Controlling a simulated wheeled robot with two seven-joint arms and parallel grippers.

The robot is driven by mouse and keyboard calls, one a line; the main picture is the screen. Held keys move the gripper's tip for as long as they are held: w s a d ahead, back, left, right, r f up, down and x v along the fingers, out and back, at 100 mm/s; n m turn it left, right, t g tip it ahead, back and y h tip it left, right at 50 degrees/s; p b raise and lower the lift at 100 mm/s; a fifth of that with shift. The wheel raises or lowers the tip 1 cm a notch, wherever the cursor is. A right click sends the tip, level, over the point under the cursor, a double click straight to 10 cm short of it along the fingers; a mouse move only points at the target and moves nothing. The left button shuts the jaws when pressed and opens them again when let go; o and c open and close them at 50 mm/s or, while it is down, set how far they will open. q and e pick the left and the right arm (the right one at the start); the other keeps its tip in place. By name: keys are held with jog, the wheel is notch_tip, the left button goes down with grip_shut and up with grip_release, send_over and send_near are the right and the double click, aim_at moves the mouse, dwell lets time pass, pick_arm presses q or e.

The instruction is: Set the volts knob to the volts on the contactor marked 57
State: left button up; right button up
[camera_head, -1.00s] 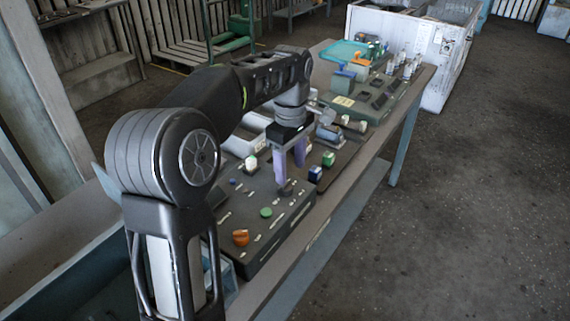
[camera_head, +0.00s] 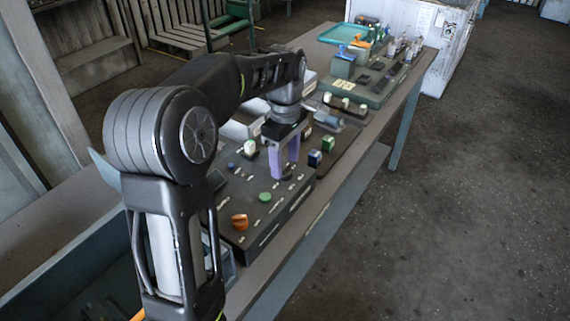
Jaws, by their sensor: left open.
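A dark control panel (camera_head: 262,238) lies on the bench, with small knobs, buttons and pale labels. My left gripper (camera_head: 285,171) has two purple fingers and points down over the panel's right part. It is open, its fingers apart. A small dark knob (camera_head: 287,174) shows at the fingertips; I cannot tell whether they touch it. Its pointer and scale are too small to read. I cannot read a 57 on any part. My right gripper is not in view.
A dark green tray (camera_head: 377,97) with several parts lies farther back. A teal tray (camera_head: 343,34) stands at the far end. The floor to the right is clear.

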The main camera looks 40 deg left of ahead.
pick_arm(q)
jog(key=shift+f, duration=0.85)
jog(key=shift+c, duration=0.5)
grip_shut()
